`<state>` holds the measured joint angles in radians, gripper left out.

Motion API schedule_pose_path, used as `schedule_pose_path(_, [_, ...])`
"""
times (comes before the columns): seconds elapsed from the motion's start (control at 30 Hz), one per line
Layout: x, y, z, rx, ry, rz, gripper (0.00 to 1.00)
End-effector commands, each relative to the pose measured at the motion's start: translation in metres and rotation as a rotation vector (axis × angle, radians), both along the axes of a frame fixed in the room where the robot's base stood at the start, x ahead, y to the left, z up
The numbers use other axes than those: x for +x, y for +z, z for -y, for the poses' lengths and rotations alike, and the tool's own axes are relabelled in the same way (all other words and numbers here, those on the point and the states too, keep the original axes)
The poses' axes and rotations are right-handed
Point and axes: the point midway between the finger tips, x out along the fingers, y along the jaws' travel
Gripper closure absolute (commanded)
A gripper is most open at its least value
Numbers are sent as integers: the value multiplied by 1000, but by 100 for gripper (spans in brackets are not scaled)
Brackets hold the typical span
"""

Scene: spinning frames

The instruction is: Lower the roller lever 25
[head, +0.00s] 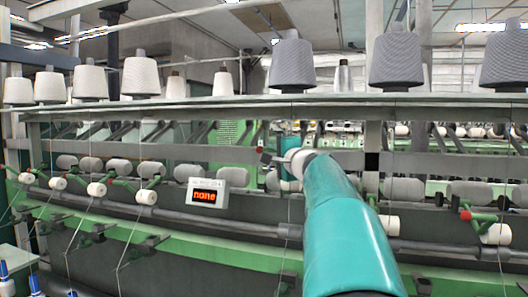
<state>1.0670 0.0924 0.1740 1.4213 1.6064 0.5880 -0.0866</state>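Green roller levers with red tips line the frame in the head view. One lever (470,217) is at the right beside a white bobbin (494,234). Another lever (128,183) is at the left above a white bobbin (146,197). No lever number is readable, so I cannot tell which is 25. My teal arm reaches from the bottom middle up to the frame's centre and hides part of the rollers there. A small dark part at its far end looks like my gripper (268,157); its fingers are too small to read. Nothing is visibly held.
Large yarn cones (291,66) stand on the top rail (210,108). A long grey bar (230,223) and thin threads cross the front. Blue-tipped spindles (34,284) stand at the lower left.

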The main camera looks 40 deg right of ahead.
Motion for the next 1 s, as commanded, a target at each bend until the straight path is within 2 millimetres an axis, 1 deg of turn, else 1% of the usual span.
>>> schedule_pose_path(0.03, [8, 0, 2, 0, 3, 0, 78])
schedule_pose_path(0.1, [17, 1, 5, 0, 3, 0, 78])
schedule_pose_path(0.2, [23, 2, 7, -1, 2, 0, 78])
schedule_pose_path(0.5, [26, 2, 8, 0, 2, 0, 78])
schedule_pose_path(0.53, [26, 2, 8, 0, 2, 0, 80])
schedule_pose_path(0.63, [26, 2, 8, -1, 1, 0, 99])
schedule_pose_path(1.0, [25, 1, 6, -1, 1, -1, 100])
